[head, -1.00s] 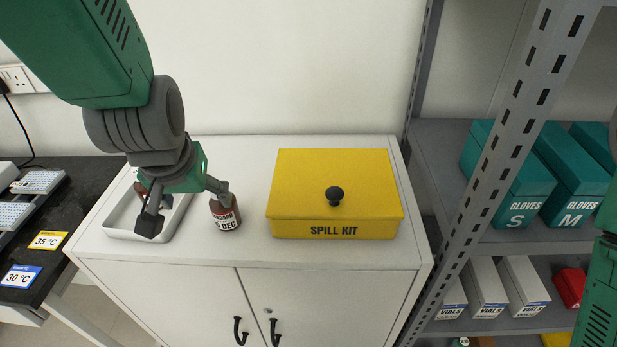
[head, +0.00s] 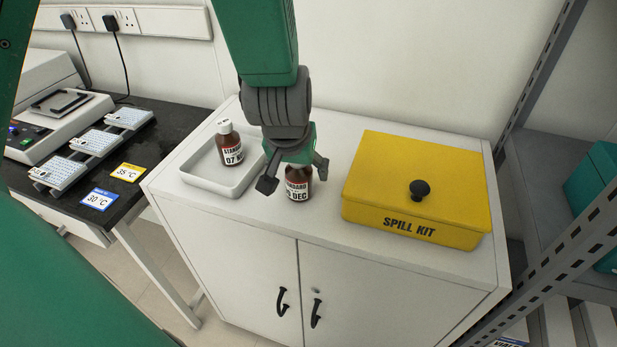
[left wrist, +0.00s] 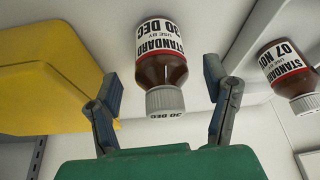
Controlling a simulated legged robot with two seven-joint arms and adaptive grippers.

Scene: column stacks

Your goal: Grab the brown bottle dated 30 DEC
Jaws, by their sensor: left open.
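The brown bottle dated 30 DEC (head: 298,190) stands upright on the white cabinet top, between the tray and the yellow box. Its white cap is hidden by my gripper in the head view. My left gripper (head: 294,179) is open above it, a finger on either side. In the left wrist view the same bottle (left wrist: 160,68) shows its white cap and 30 DEC label between the open fingers (left wrist: 160,85), touching neither. A second brown bottle, dated 07 NOV (left wrist: 289,72), stands in the white tray (head: 232,188); it also shows in the head view (head: 229,143).
The yellow spill kit box (head: 380,190) with a black knob stands close on the right. The white cabinet (head: 240,270) has a free front strip. A dark bench (head: 135,165) with blocks and temperature cards is at the left, a grey shelf (head: 540,190) at the right.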

